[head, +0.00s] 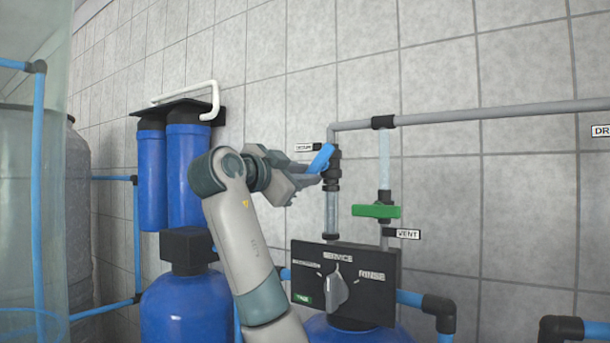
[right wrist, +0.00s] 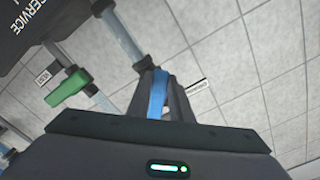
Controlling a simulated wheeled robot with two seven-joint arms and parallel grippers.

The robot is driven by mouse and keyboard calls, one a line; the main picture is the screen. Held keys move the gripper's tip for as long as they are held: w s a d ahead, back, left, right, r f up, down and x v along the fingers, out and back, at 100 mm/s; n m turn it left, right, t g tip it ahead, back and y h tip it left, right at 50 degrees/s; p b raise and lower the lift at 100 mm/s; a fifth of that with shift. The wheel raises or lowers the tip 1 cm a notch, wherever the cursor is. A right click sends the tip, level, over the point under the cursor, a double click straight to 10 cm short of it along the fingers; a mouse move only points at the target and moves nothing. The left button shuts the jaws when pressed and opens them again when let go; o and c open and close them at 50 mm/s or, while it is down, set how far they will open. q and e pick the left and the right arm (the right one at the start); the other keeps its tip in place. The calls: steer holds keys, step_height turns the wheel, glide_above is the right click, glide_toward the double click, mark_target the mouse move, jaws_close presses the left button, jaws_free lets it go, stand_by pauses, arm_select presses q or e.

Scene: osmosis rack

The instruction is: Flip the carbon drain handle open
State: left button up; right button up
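A blue lever handle (head: 322,157) sits on a dark valve fitting (head: 333,170) on a vertical pipe right of centre. It is tilted, its upper end to the right. A small label (head: 304,147) beside it is too small to read clearly. My right gripper (head: 313,176) reaches it from the left. In the right wrist view the blue handle (right wrist: 158,92) lies between the two dark fingers (right wrist: 161,82), which are close against its sides and look shut on it. The fingers partly hide the handle. My left gripper is not in view.
A green handle (head: 376,211) with a VENT label (head: 407,234) is on the pipe to the right. Below is a black control panel (head: 318,283) with a grey knob (head: 336,291). Blue filter housings (head: 151,180) hang behind my arm. A grey pipe (head: 490,115) runs along the tiled wall.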

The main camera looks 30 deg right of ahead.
steer(key=shift+f, duration=0.1)
jaws_close()
steer(key=shift+s+d+f+n+b, duration=0.15)
steer(key=shift+s+n+b, duration=0.2)
steer(key=shift+n+b, duration=1.05)
steer(key=shift+s+d+f+n+b, duration=0.1)
steer(key=shift+s+n+b, duration=0.2)
steer(key=shift+n+b, duration=1.1)
steer(key=shift+s+d+f+n+b, duration=0.15)
steer(key=shift+s+n+b, duration=0.2)
steer(key=shift+n+b, duration=1.05)
steer(key=shift+r, duration=0.15)
steer(key=o, duration=0.9)
jaws_free()
